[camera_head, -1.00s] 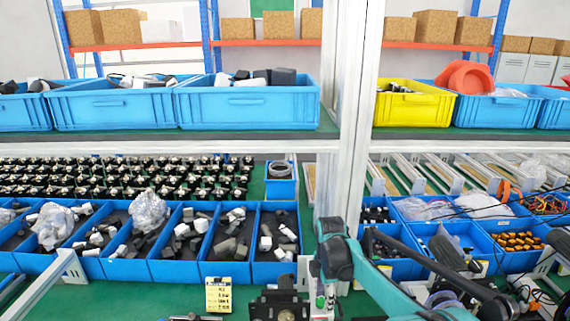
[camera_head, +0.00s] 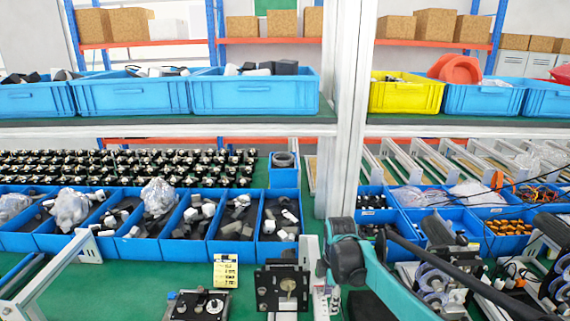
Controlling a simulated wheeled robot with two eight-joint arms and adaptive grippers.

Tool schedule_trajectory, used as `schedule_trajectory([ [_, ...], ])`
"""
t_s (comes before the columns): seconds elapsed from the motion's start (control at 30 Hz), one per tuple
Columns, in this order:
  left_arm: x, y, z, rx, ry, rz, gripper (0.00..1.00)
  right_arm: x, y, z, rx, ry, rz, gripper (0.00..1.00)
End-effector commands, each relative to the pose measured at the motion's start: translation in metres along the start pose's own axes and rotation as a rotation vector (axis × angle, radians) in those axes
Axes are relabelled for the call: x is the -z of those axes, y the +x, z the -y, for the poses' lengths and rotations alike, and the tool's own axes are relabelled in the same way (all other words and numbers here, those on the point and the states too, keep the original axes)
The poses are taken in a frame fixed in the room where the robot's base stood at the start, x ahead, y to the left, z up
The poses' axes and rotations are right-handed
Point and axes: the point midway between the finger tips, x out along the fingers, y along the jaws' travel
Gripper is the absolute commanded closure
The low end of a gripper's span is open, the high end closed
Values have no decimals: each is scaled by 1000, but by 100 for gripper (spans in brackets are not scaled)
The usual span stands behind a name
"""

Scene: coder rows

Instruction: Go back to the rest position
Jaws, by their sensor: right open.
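My right arm (camera_head: 368,265) reaches in from the lower right, a teal link with a dark joint at its upper left end. A black tubular link (camera_head: 450,270) of mine runs beside it toward the lower right. The arm is above the green bench (camera_head: 120,285), in front of the small parts bins. My right gripper is open; its fingertips do not stand out clearly against the cluttered bench, and I see nothing held. My left arm and gripper are not in view.
Blue parts bins (camera_head: 138,249) line the bench, below a shelf with larger blue bins (camera_head: 255,98) and a yellow bin (camera_head: 405,98). A metal upright (camera_head: 346,130) stands behind my arm. A dark fixture (camera_head: 282,287) and a yellow label (camera_head: 226,270) are left of it.

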Motion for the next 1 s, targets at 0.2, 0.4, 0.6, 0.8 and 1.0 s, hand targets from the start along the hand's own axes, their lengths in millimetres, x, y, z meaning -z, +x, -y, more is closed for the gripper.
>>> schedule_trajectory([
  [0.2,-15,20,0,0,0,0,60,-6,1,27,-61,181,-5,54],
  [0.4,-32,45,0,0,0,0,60,-13,7,68,-149,440,-29,54],
  [0.6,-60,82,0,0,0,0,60,-21,34,134,-278,840,-110,54],
  [0.8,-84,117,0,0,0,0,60,-27,81,196,-390,1239,-245,54],
  [1.0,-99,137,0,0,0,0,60,-30,121,234,-450,1510,-372,54],
])
